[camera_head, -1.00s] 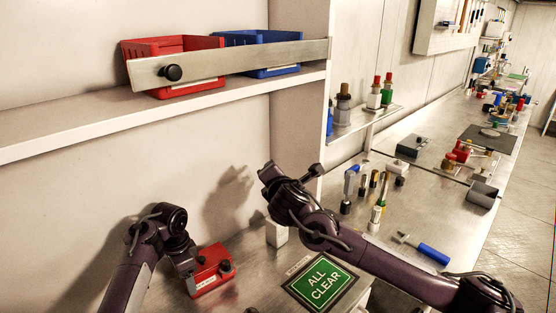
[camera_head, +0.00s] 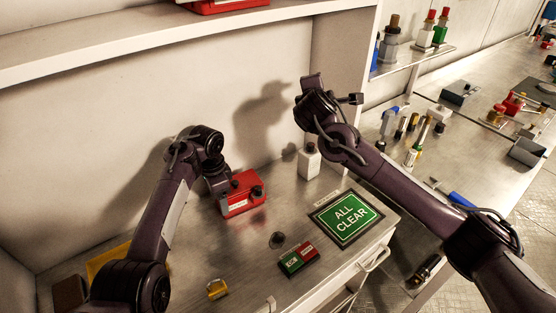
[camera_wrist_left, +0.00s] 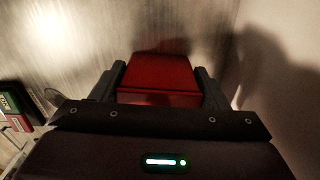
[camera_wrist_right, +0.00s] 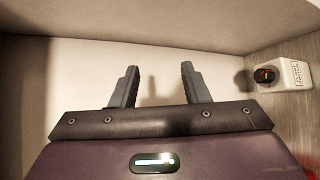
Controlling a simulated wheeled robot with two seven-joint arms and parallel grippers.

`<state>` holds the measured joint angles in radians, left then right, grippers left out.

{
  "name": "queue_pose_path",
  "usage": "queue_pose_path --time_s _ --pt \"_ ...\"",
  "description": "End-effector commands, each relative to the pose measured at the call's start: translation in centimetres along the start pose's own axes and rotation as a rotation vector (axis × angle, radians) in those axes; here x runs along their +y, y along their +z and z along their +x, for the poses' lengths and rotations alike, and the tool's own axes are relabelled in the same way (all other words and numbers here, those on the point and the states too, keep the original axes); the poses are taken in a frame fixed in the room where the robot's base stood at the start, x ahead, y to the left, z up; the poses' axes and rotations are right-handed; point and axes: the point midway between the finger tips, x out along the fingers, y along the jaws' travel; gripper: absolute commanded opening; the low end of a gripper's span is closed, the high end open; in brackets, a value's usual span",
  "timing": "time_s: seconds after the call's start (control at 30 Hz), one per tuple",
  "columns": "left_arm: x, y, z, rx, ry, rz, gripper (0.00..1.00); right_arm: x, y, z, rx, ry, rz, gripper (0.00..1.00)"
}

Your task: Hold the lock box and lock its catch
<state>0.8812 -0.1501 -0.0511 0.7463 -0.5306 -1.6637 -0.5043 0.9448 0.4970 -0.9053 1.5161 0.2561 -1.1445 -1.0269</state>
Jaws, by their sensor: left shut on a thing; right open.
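The red lock box (camera_head: 243,201) stands on the metal bench near the wall, with dark knobs on its top and front. My left gripper (camera_head: 222,190) is shut on the box from its left side. In the left wrist view the red box (camera_wrist_left: 160,78) sits between the two fingers (camera_wrist_left: 160,85). The state of its catch is too small to tell. My right gripper (camera_head: 312,85) is raised above the bench, right of the box and apart from it. In the right wrist view its fingers (camera_wrist_right: 158,88) are open and empty, facing the wall.
A white bottle-like block (camera_head: 309,163) stands right of the box. A green ALL CLEAR plate (camera_head: 347,216), a green and red switch block (camera_head: 299,259) and a small yellow item (camera_head: 217,289) lie in front. A shelf (camera_head: 200,40) runs above along the wall.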

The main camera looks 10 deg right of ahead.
Motion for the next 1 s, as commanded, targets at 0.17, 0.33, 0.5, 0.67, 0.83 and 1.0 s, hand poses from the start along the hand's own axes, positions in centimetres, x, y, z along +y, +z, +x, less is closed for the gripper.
queue_pose_path --time_s 0.17,0.33,0.5,0.67,0.83,1.0 --pt "0.0 0.0 0.1 0.001 0.000 0.000 0.34 -5.1 -2.2 0.3 0.097 0.118 -0.283 0.42" --pt "0.0 0.0 0.0 0.001 0.000 0.000 0.34 -12.0 -5.6 -1.9 0.223 0.335 -0.666 0.42" --pt "0.0 0.0 0.0 0.001 0.000 0.000 0.34 -18.9 -8.4 -6.7 0.312 0.590 -0.989 0.42" --pt "0.0 0.0 0.0 0.001 0.000 0.000 0.34 -23.5 -9.7 -11.6 0.342 0.804 -1.182 0.42" --pt "0.0 0.0 0.0 0.001 0.000 0.000 0.34 -25.9 -10.1 -14.8 0.341 0.937 -1.272 0.42" --pt "0.0 0.0 0.0 0.000 0.000 0.000 0.34 -25.9 -10.9 -15.1 0.334 0.975 -1.292 0.42"
